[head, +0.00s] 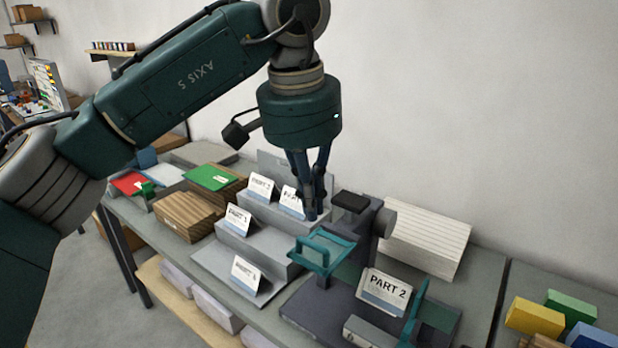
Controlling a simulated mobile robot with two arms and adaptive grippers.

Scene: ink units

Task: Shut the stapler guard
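The stapler (385,222) is a dark grey machine on a dark base, right of centre on the bench. A teal frame (323,253), which looks like its guard, sticks out at its left side. A second teal upright piece (416,312) stands at the front right of the base. I cannot tell for certain how far the guard is swung. My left gripper (313,214) points down just above and behind the teal frame, left of the stapler head. Its fingers are close together, with nothing visible between them. My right gripper is out of view.
A folded booklet marked PART 2 (385,291) stands on the stapler base. A grey stepped stand (265,250) with several folded cards is to the left. Paper stacks (428,240) lie behind right. Coloured blocks (535,316) sit at far right.

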